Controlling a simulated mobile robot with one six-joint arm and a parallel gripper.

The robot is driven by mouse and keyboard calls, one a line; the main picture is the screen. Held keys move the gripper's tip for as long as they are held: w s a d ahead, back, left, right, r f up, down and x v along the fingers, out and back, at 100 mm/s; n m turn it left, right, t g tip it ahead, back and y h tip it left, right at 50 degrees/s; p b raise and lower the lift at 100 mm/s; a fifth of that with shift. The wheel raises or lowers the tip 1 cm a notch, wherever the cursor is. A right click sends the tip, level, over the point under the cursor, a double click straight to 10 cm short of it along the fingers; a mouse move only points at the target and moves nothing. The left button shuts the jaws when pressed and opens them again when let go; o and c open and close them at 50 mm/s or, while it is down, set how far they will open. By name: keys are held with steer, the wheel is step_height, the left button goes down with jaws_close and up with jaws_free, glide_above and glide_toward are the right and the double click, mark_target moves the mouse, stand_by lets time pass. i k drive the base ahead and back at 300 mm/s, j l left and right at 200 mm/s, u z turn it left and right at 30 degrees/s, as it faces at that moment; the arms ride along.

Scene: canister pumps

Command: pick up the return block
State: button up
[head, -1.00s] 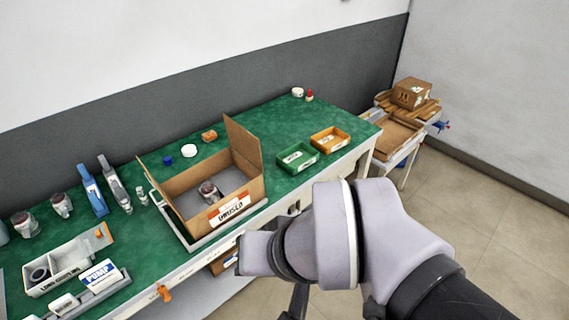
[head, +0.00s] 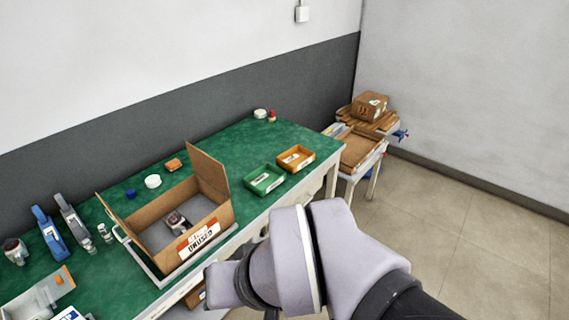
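I cannot tell which thing is the return block. An open cardboard box (head: 150,232) with a red and white label reading "UNUSED" stands on the green bench (head: 225,148). A small dark and light part (head: 177,222) lies inside it. A green tray (head: 265,180) and an orange tray (head: 296,158) sit to its right, both with white labels and no visible contents. My arm shows at the lower middle, in front of the bench; my gripper itself is not in view.
Two blue and grey tools (head: 49,234) stand at the left of the bench. A white round lid (head: 153,181) and an orange item (head: 174,164) lie behind the box. A side cart (head: 362,150) carries a closed carton (head: 370,106). The floor at right is clear.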

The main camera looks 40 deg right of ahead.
mark_target(177, 223)
steer(key=i+l, duration=0.3)
steer(key=i, duration=0.15)
steer(key=i+l, duration=0.25)
steer(key=i, duration=0.2)
steer(key=i+l, duration=0.3)
steer(key=i, duration=0.2)
